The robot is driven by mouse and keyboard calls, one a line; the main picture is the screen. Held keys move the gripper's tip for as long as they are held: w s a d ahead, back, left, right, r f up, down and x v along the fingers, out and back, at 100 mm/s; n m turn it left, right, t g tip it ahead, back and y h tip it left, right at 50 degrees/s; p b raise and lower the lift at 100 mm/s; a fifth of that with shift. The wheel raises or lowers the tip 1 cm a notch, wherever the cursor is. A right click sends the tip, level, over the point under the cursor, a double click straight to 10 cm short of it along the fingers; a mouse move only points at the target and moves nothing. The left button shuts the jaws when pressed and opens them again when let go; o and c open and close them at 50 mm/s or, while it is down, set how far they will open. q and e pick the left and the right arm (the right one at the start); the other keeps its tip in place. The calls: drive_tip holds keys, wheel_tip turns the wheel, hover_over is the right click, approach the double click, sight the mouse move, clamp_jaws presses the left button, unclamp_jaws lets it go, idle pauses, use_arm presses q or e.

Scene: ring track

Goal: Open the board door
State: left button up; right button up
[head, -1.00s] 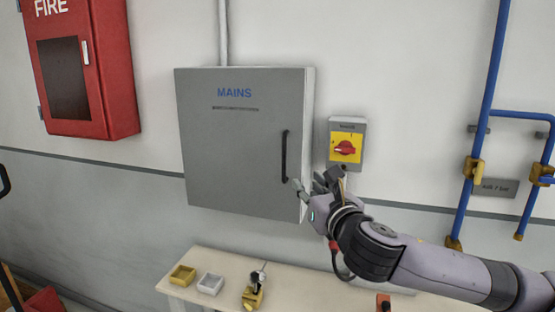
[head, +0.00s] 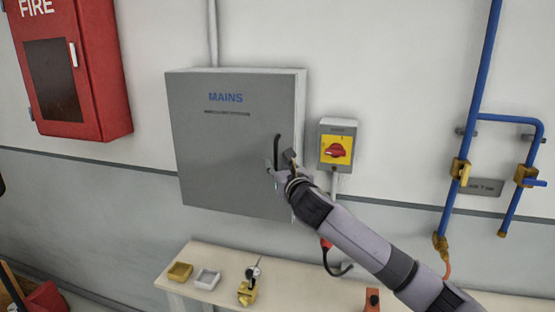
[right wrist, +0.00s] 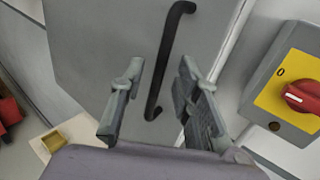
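The grey board door (head: 225,150) marked MAINS is closed on its wall box. Its black bar handle (head: 277,148) is upright near the door's right edge; the lower part is hidden by my right gripper in the head view. In the right wrist view the handle (right wrist: 165,65) runs down between the two fingers, its lower end near the fingertips. My right gripper (head: 279,160) is open in front of the handle; the right wrist view also shows its fingers (right wrist: 155,90) apart, one on each side, with no clear contact. My left gripper is not in view.
A yellow switch box with a red rotary knob (head: 337,151) is on the wall just right of the board. A red fire cabinet (head: 70,70) hangs at left. Below is a bench (head: 208,300) with small trays and a yellow-based tool. Blue pipes (head: 476,130) run at far right.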

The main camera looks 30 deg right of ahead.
drive_tip(key=shift+w+d, duration=0.1)
drive_tip(key=shift+w, duration=0.35)
clamp_jaws()
idle(0.7)
